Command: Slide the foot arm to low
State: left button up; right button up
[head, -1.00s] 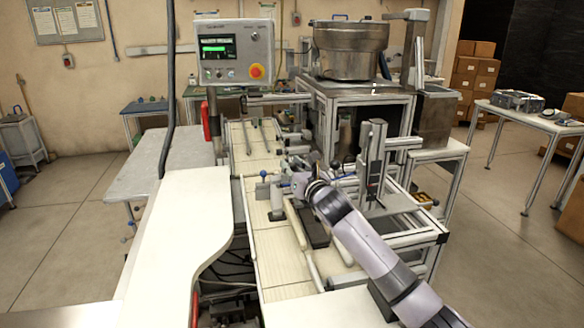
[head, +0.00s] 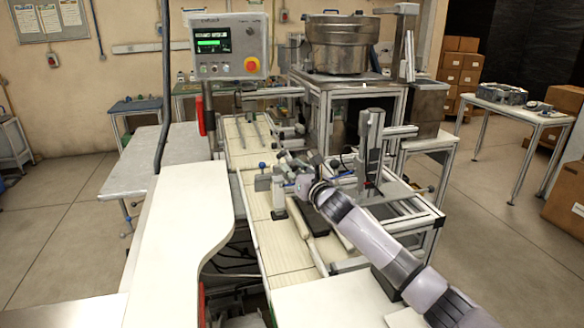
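My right arm comes in from the lower right, and its gripper (head: 291,164) is over the middle of the machine bed, among small metal fittings. The fingers are small and blend with the parts around them, so I cannot tell whether they touch or grip anything. A blue-knobbed fitting (head: 262,178) stands just left of the gripper. An upright metal slide post (head: 372,145) with a dark scale stands to its right. I cannot tell for certain which part is the foot arm. My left gripper is not in view.
A white curved worktop (head: 185,240) lies to the left of the bed. A control panel (head: 228,46) with a red button stands behind it. A steel bowl feeder (head: 342,45) sits on a frame at the back. A side table (head: 520,108) stands at the far right.

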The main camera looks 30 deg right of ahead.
jog(key=shift+o, duration=1.9)
jog(key=shift+r, duration=0.1)
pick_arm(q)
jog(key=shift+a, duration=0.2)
pick_arm(e)
jog(key=s, duration=1.2)
jog(key=shift+a, duration=0.3)
